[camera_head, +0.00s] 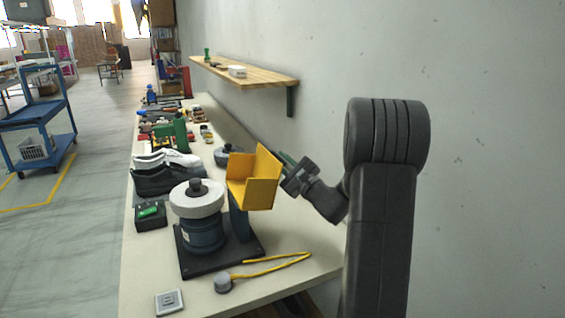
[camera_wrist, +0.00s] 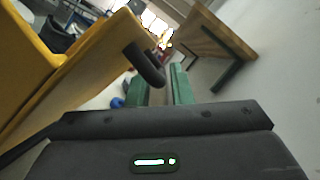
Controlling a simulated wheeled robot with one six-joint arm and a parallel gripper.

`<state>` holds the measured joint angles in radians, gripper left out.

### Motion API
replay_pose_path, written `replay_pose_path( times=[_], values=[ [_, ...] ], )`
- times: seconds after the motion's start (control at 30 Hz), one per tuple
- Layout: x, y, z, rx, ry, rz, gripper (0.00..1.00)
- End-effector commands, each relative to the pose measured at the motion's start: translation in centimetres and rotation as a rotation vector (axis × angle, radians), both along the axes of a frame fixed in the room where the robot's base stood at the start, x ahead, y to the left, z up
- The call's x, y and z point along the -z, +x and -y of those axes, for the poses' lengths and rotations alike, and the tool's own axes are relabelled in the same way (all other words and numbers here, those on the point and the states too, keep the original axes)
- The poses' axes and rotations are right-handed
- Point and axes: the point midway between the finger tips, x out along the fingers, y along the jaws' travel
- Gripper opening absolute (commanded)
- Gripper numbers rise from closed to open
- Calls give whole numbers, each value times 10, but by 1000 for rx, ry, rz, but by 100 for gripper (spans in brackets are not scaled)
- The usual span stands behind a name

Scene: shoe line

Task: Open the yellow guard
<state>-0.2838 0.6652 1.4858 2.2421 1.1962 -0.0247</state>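The yellow guard (camera_head: 254,182) is an angular panel with folded sides, on a blue post of the bench machine (camera_head: 203,232). It stands to the right of the machine's pale round wheel (camera_head: 197,198), whose top is uncovered. In the wrist view the guard (camera_wrist: 85,75) fills the left side, and a black rounded handle (camera_wrist: 144,64) sticks out from its edge. My gripper (camera_head: 287,160) is just right of the guard, with its fingers partly hidden behind it. In the wrist view my gripper's green fingers (camera_wrist: 158,90) are apart; the handle overlaps the left finger, and contact cannot be told.
A wall shelf (camera_head: 250,75) is above the bench (camera_head: 295,264). Dark and white shoes (camera_head: 165,178), a black box with a green button (camera_head: 150,214) and a yellow cord (camera_head: 285,260) lie around the machine. The wall is close on the right.

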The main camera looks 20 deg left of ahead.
Motion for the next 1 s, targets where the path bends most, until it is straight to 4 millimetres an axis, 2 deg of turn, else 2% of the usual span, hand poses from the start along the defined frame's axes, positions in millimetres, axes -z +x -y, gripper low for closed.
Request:
replay_pose_path(
  times=[0.03, 0.1, 0.37, 0.7, 1.0],
  values=[
    [0, 0, 0, 0, 0, 0, 9],
    [0, 0, 0, 0, 0, 0, 0],
    [-2, -2, -1, -1, -11, 14, 0],
    [-28, -17, -14, -2, -130, 156, 0],
    [-32, -18, -15, -1, -149, 172, 0]
  ],
)
